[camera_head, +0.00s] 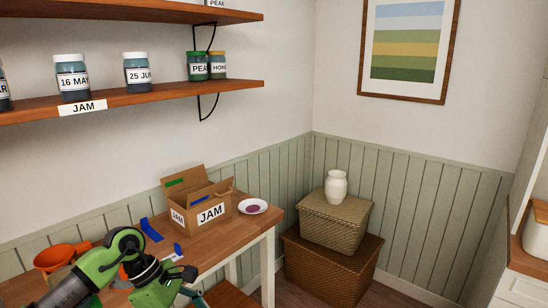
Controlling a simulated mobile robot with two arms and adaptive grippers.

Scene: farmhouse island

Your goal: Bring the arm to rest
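My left arm (105,262), green and black, reaches in from the lower left over the wooden table. It bends downward near the picture's bottom edge. Dark parts at its end, seemingly my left gripper (182,276), show only in part, and I cannot make out the fingers or anything between them. My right arm and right gripper are not in view.
An open cardboard box (211,212) labelled JAM and a white plate (253,206) with a purple patch stand on the table (254,227). An orange bowl (62,257) is left of my arm. Jars stand on the shelf (160,96). Wicker baskets (333,270) fill the corner.

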